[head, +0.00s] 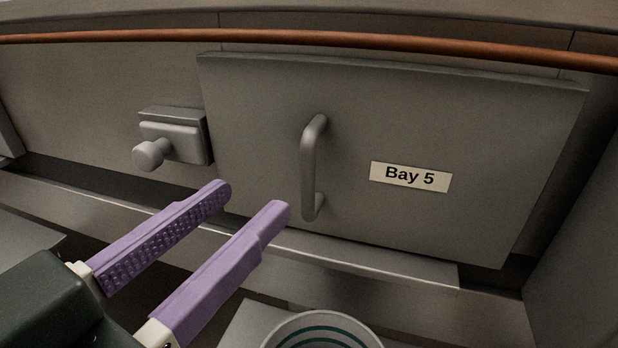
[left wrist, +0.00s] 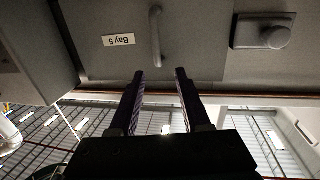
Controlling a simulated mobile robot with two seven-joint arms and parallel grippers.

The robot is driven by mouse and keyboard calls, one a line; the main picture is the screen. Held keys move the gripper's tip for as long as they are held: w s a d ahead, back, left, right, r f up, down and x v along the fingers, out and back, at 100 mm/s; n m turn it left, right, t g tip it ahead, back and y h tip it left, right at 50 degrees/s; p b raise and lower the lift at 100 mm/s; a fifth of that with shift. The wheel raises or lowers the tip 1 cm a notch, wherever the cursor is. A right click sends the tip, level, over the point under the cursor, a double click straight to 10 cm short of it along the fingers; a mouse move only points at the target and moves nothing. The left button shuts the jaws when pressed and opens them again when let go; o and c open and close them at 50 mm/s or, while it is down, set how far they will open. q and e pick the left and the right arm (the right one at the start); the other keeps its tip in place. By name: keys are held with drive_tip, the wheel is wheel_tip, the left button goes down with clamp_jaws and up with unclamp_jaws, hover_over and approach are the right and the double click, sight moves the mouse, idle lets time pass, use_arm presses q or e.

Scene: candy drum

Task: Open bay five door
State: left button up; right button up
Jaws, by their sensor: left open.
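The bay five door (head: 450,120) is a flat grey panel with a "Bay 5" label (head: 410,177). It looks closed. Its upright bar handle (head: 312,168) is near the door's left side. A block with a round knob (head: 152,153) sits just left of the door. My left gripper (head: 250,200) is open and empty, its purple fingers pointing up toward the handle from below left, apart from it. In the left wrist view the handle (left wrist: 156,38) lies beyond the gap between the fingertips (left wrist: 160,74). My right gripper is not in view.
A copper-coloured rail (head: 350,40) runs across above the door. A grey ledge (head: 370,262) runs below it. A round container with green rings (head: 322,335) stands at the bottom. A grey side wall (head: 585,250) is at the right.

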sight(304, 167)
use_arm(q)
drive_tip(key=x, duration=0.3)
drive_tip(key=b+x, duration=0.1)
drive_tip(key=x, duration=0.2)
drive_tip(key=b+x, duration=0.1)
drive_tip(key=x, duration=0.3)
drive_tip(key=shift+s+d+f, duration=0.1)
drive_tip(key=shift+d+f, duration=0.15)
drive_tip(key=shift+f, duration=0.15)
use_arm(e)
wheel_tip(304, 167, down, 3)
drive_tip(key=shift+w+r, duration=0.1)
use_arm(q)
clamp_jaws()
idle(0.8)
